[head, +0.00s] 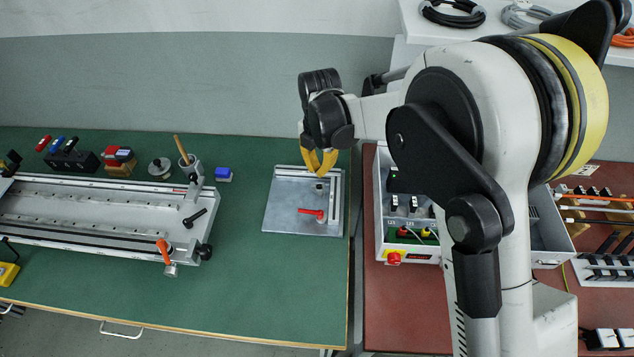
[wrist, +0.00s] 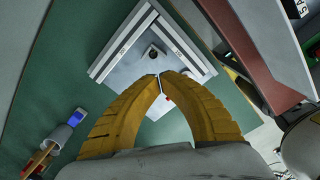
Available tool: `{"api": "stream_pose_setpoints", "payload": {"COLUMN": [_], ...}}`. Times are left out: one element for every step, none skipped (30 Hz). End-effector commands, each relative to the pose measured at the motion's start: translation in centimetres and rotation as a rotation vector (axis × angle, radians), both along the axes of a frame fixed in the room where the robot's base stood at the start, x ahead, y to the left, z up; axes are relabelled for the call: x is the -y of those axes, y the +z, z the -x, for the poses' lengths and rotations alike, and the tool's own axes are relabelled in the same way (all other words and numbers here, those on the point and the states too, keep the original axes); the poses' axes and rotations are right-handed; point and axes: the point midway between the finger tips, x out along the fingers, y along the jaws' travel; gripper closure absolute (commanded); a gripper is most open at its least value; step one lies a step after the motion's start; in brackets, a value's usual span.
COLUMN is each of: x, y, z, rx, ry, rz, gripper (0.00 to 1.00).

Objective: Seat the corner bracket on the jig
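The jig is a grey metal plate (head: 285,213) near the green bench's right end, with straight fence strips along its far and right edges. In the wrist view the strips form a pale corner (wrist: 147,12). A red-handled clamp (head: 311,212) sits on the plate; a bit of red shows behind the fingers in the wrist view. A small dark round part (wrist: 153,53) is just inside the corner. My gripper (head: 318,172), with yellow fingers, is above the jig's far side; its tips (wrist: 160,76) come together with nothing clearly held. I cannot pick out the corner bracket.
Left of the jig are a blue block (head: 223,174), a cup with a wooden-handled tool (head: 191,163) and a long grey fixture (head: 90,210). A grey control box (head: 408,247) stands on the red-brown bench to the right. Green bench is clear in front of the jig.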

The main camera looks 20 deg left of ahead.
Motion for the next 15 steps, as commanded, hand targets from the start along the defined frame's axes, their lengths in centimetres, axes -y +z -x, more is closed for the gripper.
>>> {"api": "stream_pose_setpoints", "payload": {"x": [-0.8,-1.1,-1.4,-1.5,-1.7,-1.7,-1.8,-1.8,-1.7,-1.7,-1.7,-1.7,-1.7,-1.7,-1.7], "y": [-0.9,-1.3,-1.7,-1.9,-2.2,-2.5,-2.8,-3.1,-3.6,-4.1,-4.6,-5.3,-5.9,-6.5,-7.3], "z": [0.3,0.4,0.5,0.6,0.7,0.7,0.7,0.7,0.7,0.7,0.7,0.7,0.7,0.7,0.7], "rx": [-0.007,-0.010,-0.014,-0.015,-0.017,-0.018,-0.018,-0.018,-0.018,-0.018,-0.018,-0.018,-0.018,-0.018,-0.017], "ry": [0.045,0.067,0.091,0.102,0.112,0.119,0.121,0.122,0.121,0.120,0.120,0.120,0.119,0.119,0.119], "rz": [0.007,0.009,0.013,0.015,0.015,0.017,0.017,0.017,0.017,0.017,0.017,0.017,0.017,0.016,0.016], "gripper": [1.00,1.00,1.00,1.00,1.00,1.00,1.00,1.00,1.00,1.00,1.00,1.00,1.00,1.00,1.00]}}
